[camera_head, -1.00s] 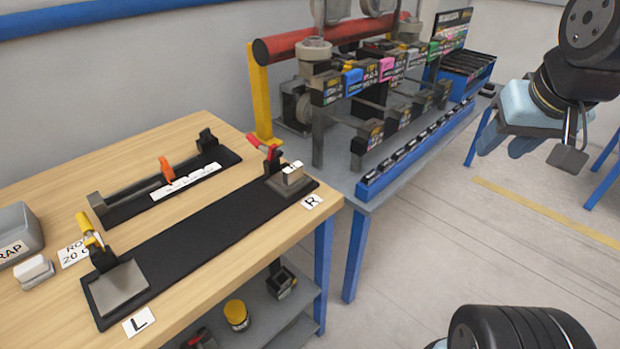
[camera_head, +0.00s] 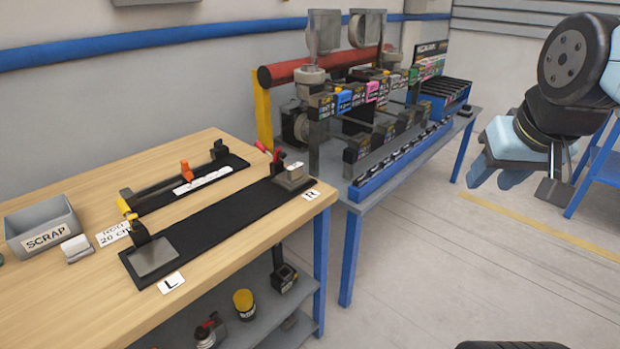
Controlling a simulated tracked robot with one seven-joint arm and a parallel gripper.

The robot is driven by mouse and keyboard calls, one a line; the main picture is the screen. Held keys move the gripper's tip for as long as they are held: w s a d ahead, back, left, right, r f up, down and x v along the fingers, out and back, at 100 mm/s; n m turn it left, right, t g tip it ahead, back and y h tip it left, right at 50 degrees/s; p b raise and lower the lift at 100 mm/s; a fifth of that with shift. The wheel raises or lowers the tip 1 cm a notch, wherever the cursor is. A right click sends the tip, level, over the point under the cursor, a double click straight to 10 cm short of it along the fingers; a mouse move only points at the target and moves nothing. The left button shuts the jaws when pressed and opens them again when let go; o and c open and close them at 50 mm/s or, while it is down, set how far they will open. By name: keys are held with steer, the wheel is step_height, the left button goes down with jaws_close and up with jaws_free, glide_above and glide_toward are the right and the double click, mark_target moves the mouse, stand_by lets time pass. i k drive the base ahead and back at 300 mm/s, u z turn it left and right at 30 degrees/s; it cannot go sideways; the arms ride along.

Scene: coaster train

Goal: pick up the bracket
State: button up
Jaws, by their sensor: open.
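No part is clearly recognisable as the bracket. A small grey metal block (camera_head: 294,176) sits at the R end of the long black fixture (camera_head: 215,218), beside a clamp with a red handle (camera_head: 264,147). A flat grey plate (camera_head: 153,257) lies at the L end, beside a clamp with a yellow handle (camera_head: 125,207). I cannot tell whether either is the bracket.
A grey SCRAP bin (camera_head: 42,222) and a small whitish block (camera_head: 76,248) stand at the bench's left. A second fixture with an orange clamp (camera_head: 186,171) lies behind. A blue-legged table (camera_head: 350,262) with racks and machinery adjoins. The floor (camera_head: 440,270) in front is open.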

mark_target(293, 173)
steer(key=u, duration=0.2)
steer(key=i, duration=0.9)
steer(key=z, duration=0.1)
